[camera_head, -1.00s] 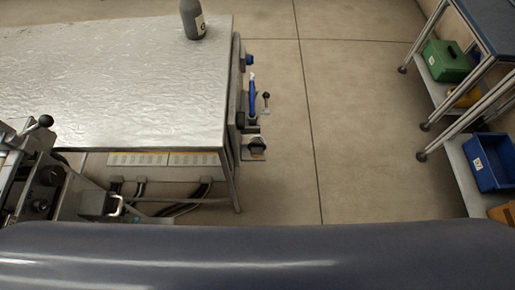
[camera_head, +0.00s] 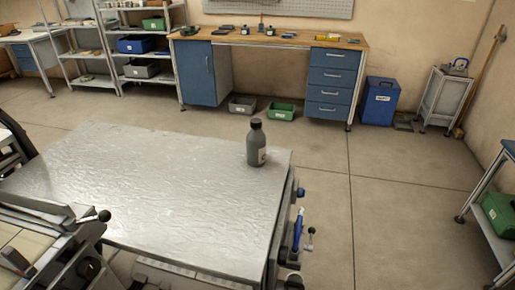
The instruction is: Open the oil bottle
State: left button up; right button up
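The oil bottle (camera_head: 256,146) is dark grey with a black cap (camera_head: 256,124) on its neck and a pale label on its side. It stands upright near the far right corner of the metal table (camera_head: 150,185). The cap is on the bottle. Neither of my grippers is in view, and nothing touches the bottle.
A machine with a black-knobbed lever (camera_head: 104,216) stands at the front left. Blue and black handles (camera_head: 298,226) stick out from the table's right side. A workbench (camera_head: 270,40) and shelves (camera_head: 135,45) line the back. The floor (camera_head: 400,220) to the right is clear.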

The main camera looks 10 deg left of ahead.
aim_at(256, 138)
jog(key=i+l+u, duration=0.15)
jog(key=l+u, duration=0.25)
jog(key=i+l+u, duration=0.15)
jog(key=l+u, duration=0.6)
jog(key=i+l, duration=0.05)
jog(key=l, duration=0.05)
